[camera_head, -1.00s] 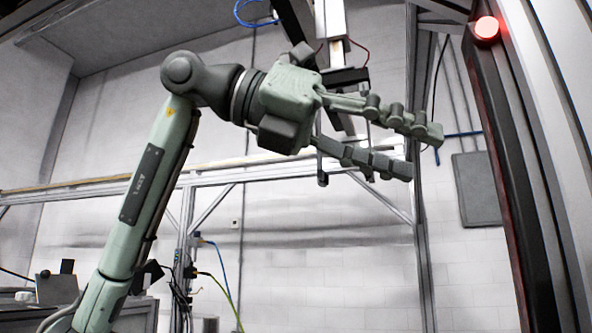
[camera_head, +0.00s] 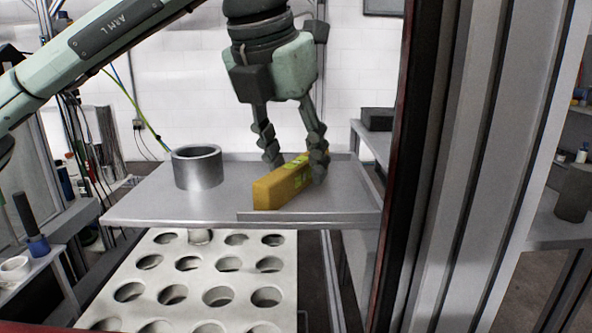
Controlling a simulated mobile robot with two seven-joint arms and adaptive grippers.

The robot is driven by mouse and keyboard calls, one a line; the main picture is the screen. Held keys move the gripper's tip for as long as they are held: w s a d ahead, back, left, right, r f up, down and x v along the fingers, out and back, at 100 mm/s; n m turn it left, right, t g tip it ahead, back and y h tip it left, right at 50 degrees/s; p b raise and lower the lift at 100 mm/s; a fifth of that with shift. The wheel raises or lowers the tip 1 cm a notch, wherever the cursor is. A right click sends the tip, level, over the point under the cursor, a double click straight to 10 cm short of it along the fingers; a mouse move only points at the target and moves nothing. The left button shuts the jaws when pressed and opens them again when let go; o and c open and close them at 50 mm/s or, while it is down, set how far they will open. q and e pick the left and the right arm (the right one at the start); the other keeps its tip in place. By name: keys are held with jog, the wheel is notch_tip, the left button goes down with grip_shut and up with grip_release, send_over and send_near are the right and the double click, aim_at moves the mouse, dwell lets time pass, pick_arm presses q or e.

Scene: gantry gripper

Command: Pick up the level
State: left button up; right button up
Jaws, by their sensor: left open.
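The level (camera_head: 277,188) is a yellow bar with green marks. It lies on a metal tray-like shelf (camera_head: 150,207) in the head view. My left gripper (camera_head: 295,168) points down over the level's far part, with one finger on each side of it. The gripper is open. The right finger hides part of the level's far end, and I cannot tell whether either finger touches it. My right gripper is not in view.
A metal ring-shaped cylinder (camera_head: 197,167) stands on the shelf left of the level. A pale plate with several round holes (camera_head: 205,279) lies below the shelf. A tall dark and grey post (camera_head: 425,170) stands close on the right. A side table (camera_head: 33,262) is at the left.

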pick_arm(q)
jog(key=shift+w+d+f, duration=0.15)
jog(key=shift+w+f, duration=0.05)
jog(key=shift+f, duration=0.3)
jog(key=shift+c, duration=0.6)
grip_shut()
jog(key=shift+r, duration=0.1)
